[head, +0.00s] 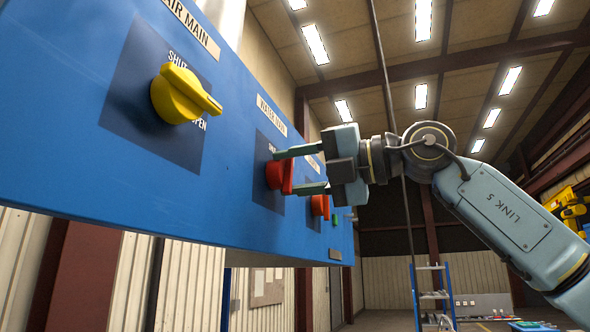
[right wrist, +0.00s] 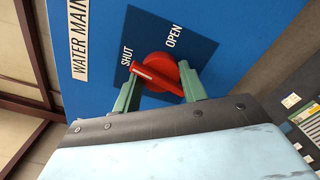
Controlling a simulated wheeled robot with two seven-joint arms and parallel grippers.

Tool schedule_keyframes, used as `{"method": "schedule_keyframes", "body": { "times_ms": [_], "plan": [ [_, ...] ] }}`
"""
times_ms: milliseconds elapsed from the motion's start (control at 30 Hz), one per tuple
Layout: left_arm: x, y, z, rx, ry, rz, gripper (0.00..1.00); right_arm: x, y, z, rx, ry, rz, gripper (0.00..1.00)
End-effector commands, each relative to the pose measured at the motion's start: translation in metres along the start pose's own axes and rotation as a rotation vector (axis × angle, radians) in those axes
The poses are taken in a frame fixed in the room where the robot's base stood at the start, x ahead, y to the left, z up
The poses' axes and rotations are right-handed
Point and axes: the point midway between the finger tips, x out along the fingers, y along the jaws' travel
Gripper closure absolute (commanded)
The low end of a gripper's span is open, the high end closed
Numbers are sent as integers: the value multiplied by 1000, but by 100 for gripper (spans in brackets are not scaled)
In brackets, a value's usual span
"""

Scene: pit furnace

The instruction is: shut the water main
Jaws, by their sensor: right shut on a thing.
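The water main valve is a red knob (head: 274,175) on a blue panel, under the "WATER MAIN" label (head: 271,115). In the right wrist view the red knob (right wrist: 160,72) sits on a dark square with the words SHUT and OPEN. Its white-marked end points left, close by the word SHUT. My right gripper (head: 288,172) reaches it from the right, with its two green fingers on either side of the knob's bar. The jaws are shut on the knob. In the head view the fingers partly cover it. My left gripper is not in view.
A yellow air main knob (head: 182,94) juts from the blue panel (head: 75,110) at the left. Another red knob (head: 320,205) sits beyond the water main, near the lower finger. A blue stepladder (head: 432,292) stands far behind.

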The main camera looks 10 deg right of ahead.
Motion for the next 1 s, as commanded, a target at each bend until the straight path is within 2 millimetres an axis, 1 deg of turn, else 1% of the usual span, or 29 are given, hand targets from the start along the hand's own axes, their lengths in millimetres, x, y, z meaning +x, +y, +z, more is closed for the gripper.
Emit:
{"method": "schedule_keyframes", "body": {
  "times_ms": [200, 400, 967, 1000],
  "plan": [
    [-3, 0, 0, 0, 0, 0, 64, 0, 0, -1, -123, 3, -2, 81],
    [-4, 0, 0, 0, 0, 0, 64, 1, -1, -1, -186, 3, -3, 81],
    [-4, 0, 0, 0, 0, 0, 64, 1, -1, -1, -213, 4, -4, 81],
    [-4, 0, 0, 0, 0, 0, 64, 1, -1, -1, -213, 4, -4, 53]
  ]
}}
